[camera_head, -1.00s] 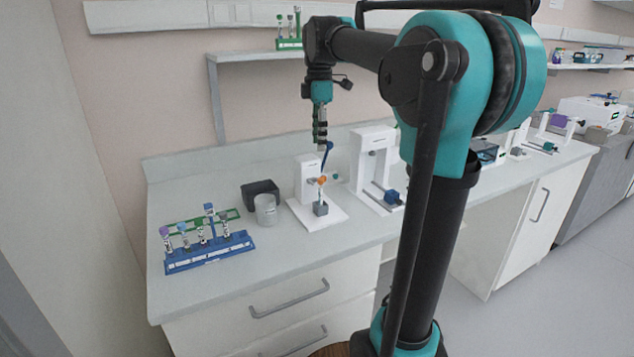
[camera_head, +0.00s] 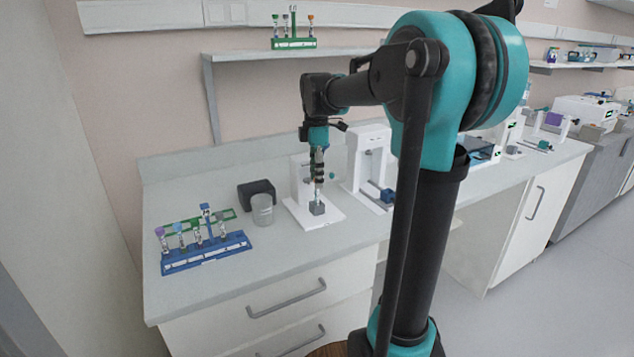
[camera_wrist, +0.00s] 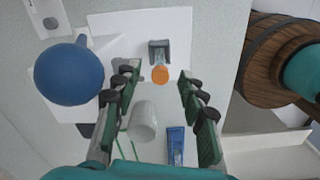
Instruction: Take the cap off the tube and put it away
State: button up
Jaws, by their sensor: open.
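An orange cap (camera_wrist: 159,75) shows between the spread fingers of my gripper (camera_wrist: 159,90) in the wrist view, seen from above. It is in front of a grey holder block (camera_wrist: 158,52); the tube under the cap is hidden. In the head view my gripper (camera_head: 318,172) points down above the grey holder (camera_head: 317,208) on the white stand (camera_head: 302,192). There the fingers cover the tube and cap. My gripper is open with nothing between its fingertips that it touches, as far as I can see.
A clear cup (camera_head: 262,210) stands left of the stand, with a black box (camera_head: 258,190) behind it. A blue rack (camera_head: 206,253) with several capped tubes is at the left. A blue ball (camera_wrist: 69,74) is close by in the wrist view. A second white device (camera_head: 368,160) stands right.

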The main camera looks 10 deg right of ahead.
jog(key=c, duration=0.8)
notch_tip(320, 180, up, 23)
dwell(0.9)
jog(key=shift+w+f, duration=0.1)
